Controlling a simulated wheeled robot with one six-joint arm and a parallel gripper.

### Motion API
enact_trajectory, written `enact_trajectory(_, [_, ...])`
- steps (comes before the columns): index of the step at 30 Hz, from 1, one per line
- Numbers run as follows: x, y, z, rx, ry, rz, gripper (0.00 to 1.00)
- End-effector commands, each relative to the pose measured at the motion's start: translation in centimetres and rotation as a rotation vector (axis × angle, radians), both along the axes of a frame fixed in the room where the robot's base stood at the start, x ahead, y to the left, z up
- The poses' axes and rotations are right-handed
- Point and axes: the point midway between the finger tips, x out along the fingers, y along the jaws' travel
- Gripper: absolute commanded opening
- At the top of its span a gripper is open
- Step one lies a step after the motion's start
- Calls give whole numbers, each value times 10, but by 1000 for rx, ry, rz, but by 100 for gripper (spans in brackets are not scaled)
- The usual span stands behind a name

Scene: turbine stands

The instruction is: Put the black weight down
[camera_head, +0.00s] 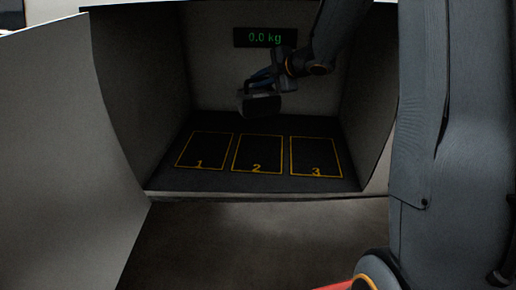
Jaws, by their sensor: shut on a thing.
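My gripper (262,84) is inside the open-fronted box, high above its floor. It is shut on the black weight (261,105), a dark block held in the air below the jaws. The weight hangs in front of the back wall, above the far side of the area marked 2 (257,154). The dark weight blends with the gripper, so its exact edges are hard to tell. The areas marked 1 (205,150) and 3 (316,157) lie to either side, outlined in yellow. All three areas look empty.
A display (265,38) on the back wall reads 0.0 kg. The box has side walls, and a pale panel (60,130) stands out at its left front. My arm fills the right side of the view. The box floor is clear.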

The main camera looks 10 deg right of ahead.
Motion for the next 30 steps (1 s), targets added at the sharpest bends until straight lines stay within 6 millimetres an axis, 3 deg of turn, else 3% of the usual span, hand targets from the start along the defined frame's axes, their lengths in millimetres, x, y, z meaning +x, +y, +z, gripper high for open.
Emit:
enact_trajectory(11, [8,-11,-22,1,-6,-14,0])
enact_trajectory(24, [23,-8,-75,1,-6,-11,0])
enact_trajectory(30, [26,-8,-89,1,-6,-11,0])
